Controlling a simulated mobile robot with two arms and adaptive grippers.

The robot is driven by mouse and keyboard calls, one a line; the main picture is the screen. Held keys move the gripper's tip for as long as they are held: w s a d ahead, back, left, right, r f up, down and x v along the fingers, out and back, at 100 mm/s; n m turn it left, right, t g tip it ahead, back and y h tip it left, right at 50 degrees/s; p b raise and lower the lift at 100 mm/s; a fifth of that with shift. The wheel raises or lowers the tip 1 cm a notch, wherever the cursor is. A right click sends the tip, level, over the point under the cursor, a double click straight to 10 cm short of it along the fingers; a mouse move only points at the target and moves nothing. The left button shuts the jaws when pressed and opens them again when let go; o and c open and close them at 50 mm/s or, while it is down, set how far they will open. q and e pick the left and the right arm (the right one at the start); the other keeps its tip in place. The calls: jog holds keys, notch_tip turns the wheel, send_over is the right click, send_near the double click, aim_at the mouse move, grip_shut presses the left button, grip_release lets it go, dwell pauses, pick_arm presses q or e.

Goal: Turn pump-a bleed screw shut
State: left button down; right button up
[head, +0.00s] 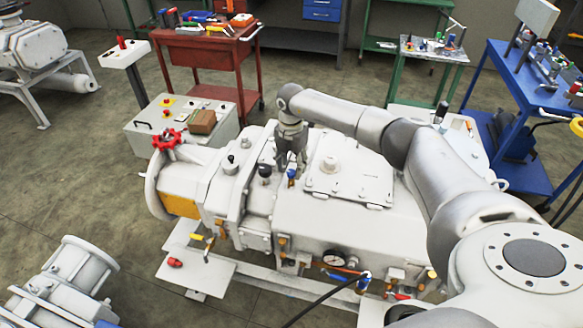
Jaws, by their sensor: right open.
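The pump (370,225) is a large pale machine in the middle of the head view. On its top, a small blue-capped fitting (291,174) stands upright; it may be the bleed screw, but I cannot tell for sure. A black round knob (264,170) stands just left of it. My right gripper (290,161) points down over the pump top, close above and behind the blue-capped fitting. It is open, and I see nothing held in it. Whether its fingers touch anything is hidden. My left gripper is not in view.
A bolted cover plate (345,183) lies right of the gripper. A red handwheel (166,139) and a control box (190,128) are at the left. A pressure gauge (332,258) sits on the front side. A red cart (200,46) and a blue cart (500,75) stand behind.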

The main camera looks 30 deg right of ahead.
aim_at(291, 171)
notch_tip(291, 171, up, 11)
jog(key=shift+f, duration=0.2)
dwell(0.5)
